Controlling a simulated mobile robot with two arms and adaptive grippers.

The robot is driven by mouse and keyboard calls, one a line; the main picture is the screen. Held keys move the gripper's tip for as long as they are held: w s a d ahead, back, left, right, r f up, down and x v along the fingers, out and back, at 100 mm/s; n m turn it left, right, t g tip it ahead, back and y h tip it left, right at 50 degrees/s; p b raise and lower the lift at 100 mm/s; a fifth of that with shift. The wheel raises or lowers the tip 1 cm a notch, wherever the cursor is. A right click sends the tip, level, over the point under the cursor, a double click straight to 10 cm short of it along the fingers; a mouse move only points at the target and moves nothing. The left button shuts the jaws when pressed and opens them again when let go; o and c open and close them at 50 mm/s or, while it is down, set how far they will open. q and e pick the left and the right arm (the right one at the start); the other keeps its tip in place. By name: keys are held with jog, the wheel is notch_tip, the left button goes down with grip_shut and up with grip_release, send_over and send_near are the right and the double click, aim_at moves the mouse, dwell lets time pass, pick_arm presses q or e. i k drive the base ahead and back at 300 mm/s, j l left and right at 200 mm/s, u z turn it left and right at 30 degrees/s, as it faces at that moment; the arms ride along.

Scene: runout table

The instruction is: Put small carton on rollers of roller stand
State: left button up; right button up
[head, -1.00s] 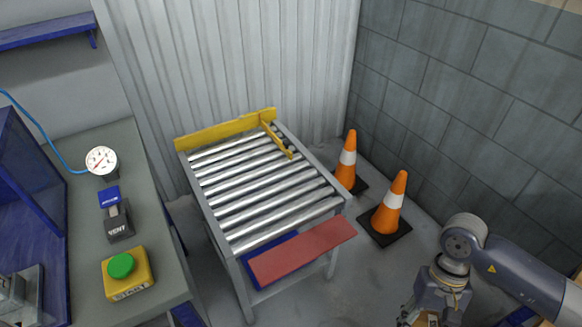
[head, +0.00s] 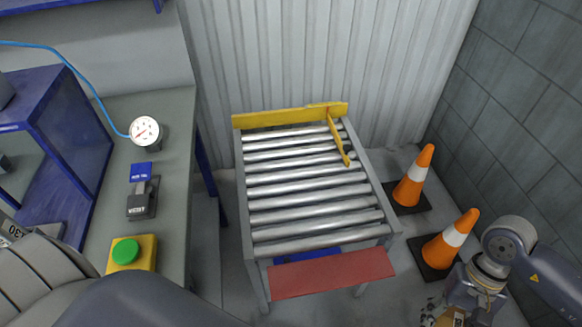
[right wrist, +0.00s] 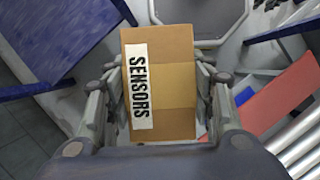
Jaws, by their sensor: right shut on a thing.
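The roller stand (head: 256,272) stands in the middle of the head view, with bare metal rollers (head: 310,190). Yellow guides (head: 290,117) run along its back and part of its right side. The small carton (right wrist: 175,85) is brown with a white SENSORS label and sits between the fingers of my right gripper (right wrist: 160,95) in the right wrist view. That gripper is shut on it. In the head view only a bit of the carton (head: 452,318) shows at the bottom edge, right of the stand. My left gripper is not in view; only grey arm parts show at lower left.
A red panel (head: 330,274) sticks out at the stand's front. Two orange cones (head: 450,240) stand right of the stand, near a block wall. A workbench (head: 176,110) at left holds a gauge (head: 145,131), a vent switch (head: 141,200) and a green start button (head: 126,252).

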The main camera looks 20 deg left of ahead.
aim_at(301, 211)
jog(key=i+l+u, duration=0.1)
jog(key=u, duration=0.3)
jog(key=i+l+u, duration=0.15)
jog(key=u, duration=0.25)
jog(key=i+l+u, duration=0.1)
jog(key=u, duration=0.25)
jog(key=i+l+u, duration=0.1)
jog(key=l+u, duration=0.95)
jog(key=u, duration=0.15)
